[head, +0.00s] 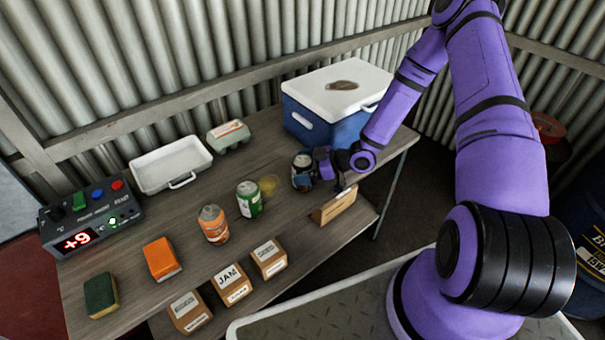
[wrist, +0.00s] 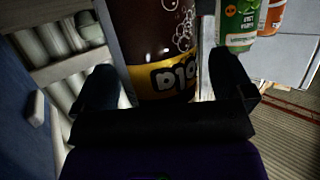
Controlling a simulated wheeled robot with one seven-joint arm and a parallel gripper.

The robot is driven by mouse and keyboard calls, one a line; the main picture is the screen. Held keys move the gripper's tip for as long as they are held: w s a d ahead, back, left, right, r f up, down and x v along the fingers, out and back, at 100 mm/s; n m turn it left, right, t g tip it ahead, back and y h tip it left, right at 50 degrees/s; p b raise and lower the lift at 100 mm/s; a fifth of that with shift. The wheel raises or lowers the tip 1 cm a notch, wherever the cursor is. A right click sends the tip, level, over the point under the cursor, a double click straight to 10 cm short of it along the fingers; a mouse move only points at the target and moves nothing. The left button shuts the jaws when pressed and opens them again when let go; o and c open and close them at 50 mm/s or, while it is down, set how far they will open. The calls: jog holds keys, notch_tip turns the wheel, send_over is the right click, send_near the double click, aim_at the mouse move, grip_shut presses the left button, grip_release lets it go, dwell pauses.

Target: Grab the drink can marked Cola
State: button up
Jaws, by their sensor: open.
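The Cola can (head: 302,172) is dark and stands upright on the bench, to the right of the other cans. In the wrist view the can (wrist: 152,40) is dark brown with a yellow band reading "ola" upside down. My gripper (head: 318,165) is at the can's right side in the head view. In the wrist view my gripper (wrist: 168,85) has its two dark fingers apart, one on each side of the can. The fingers are open; whether either one touches the can cannot be told.
A green can (head: 249,199) and an orange can (head: 213,224) stand left of the Cola can. A blue cooler (head: 313,125) with a white lid is behind it. A white tray (head: 150,178), sponges and small boxes lie farther left and in front.

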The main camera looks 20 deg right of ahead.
jog(key=shift+a, duration=0.1)
jog(key=shift+w, duration=0.1)
jog(key=c, duration=1.2)
jog(key=shift+r, duration=0.1)
